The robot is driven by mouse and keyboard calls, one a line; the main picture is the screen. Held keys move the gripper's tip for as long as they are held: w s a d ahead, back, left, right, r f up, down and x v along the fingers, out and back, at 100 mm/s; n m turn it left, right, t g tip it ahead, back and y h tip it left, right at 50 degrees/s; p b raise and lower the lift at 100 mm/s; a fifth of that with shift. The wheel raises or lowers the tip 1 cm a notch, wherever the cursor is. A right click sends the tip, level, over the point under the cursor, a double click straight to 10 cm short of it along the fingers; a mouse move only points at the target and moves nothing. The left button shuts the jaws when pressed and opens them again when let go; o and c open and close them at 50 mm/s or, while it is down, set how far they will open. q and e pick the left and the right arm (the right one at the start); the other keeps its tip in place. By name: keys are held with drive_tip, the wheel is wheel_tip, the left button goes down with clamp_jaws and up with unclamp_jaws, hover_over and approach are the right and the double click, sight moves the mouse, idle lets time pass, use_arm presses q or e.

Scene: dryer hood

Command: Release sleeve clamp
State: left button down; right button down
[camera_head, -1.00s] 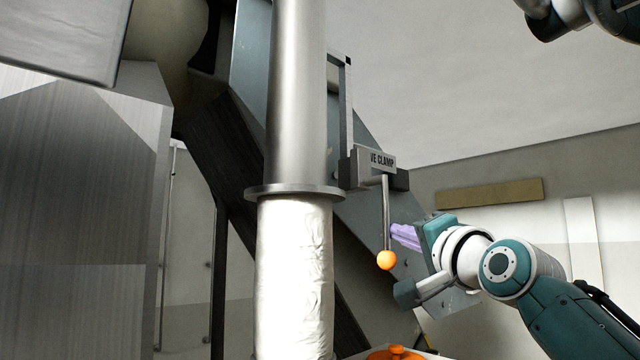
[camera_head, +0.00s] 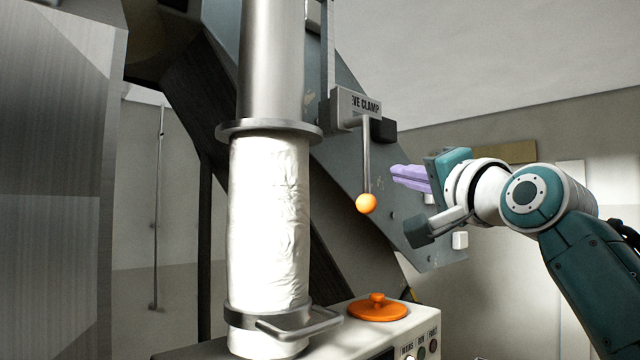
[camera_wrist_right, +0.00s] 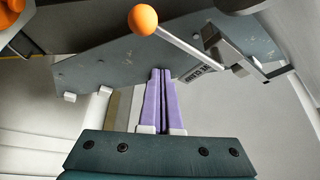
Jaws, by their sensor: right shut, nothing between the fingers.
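The sleeve clamp block (camera_head: 357,103), with a label reading partly "VE CLAMP", sits right of the metal pipe. Its lever (camera_head: 367,150) hangs straight down and ends in an orange ball knob (camera_head: 366,203). My right gripper (camera_head: 396,174) has purple fingers, shut and empty, to the right of the lever and apart from it. In the right wrist view the shut fingers (camera_wrist_right: 158,75) point toward the clamp, with the orange knob (camera_wrist_right: 143,20) just beyond and left of their tips. The white sleeve (camera_head: 270,220) hangs under the pipe flange (camera_head: 269,131). My left gripper is not in view.
A metal ring with a handle (camera_head: 298,325) surrounds the sleeve's lower end. An orange lid (camera_head: 377,307) lies on a white box (camera_head: 425,330) with buttons. A slanted grey plate (camera_head: 350,190) stands behind the lever. A large metal cabinet (camera_head: 60,200) fills the left.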

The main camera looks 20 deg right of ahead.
drive_tip(key=b+v, duration=0.1)
drive_tip(key=v, duration=0.1)
drive_tip(key=r+b+v, duration=0.1)
drive_tip(key=v, duration=0.2)
drive_tip(key=shift+s+a+r, duration=0.1)
drive_tip(key=shift+s, duration=0.25)
